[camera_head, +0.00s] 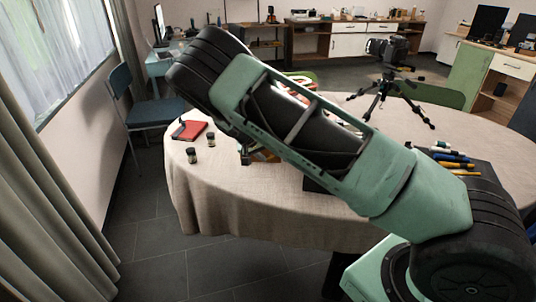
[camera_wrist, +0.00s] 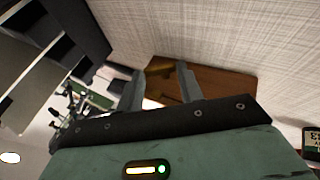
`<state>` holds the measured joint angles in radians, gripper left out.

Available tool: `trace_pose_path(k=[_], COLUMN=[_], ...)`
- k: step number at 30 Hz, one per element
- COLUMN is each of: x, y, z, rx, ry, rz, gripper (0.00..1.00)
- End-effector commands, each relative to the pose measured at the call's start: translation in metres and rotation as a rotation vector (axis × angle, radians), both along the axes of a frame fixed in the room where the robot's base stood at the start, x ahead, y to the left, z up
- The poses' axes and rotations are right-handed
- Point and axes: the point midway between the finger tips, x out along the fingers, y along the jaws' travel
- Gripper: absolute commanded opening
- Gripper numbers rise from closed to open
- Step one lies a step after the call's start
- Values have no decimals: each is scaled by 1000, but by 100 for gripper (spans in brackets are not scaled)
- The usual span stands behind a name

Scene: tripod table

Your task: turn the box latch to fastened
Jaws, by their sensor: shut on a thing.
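A brown wooden box (camera_wrist: 228,82) shows in the wrist view, just beyond my fingers. A small brass-coloured piece, which looks like the box latch (camera_wrist: 159,69), sits at my fingertips. My gripper (camera_wrist: 160,78) is shut on it, with one finger on each side. The latch's exact angle cannot be made out. In the head view my arm crosses in front of the table and hides most of the box and the latch.
The round table (camera_head: 210,190) has a light cloth. A camera on a tripod (camera_head: 388,80) stands at the back.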

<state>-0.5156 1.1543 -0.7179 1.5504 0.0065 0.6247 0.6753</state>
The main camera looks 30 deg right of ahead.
Motion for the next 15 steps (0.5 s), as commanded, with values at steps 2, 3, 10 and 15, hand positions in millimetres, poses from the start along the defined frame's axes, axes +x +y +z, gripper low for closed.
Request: trace_pose_path(k=[2, 3, 10, 15], x=[1, 1, 1, 1], y=[0, 0, 0, 0], z=[0, 0, 0, 0], rx=[-3, -4, -3, -2], ry=[1, 1, 1, 1], rz=[2, 2, 2, 1], gripper=[14, 14, 14, 59])
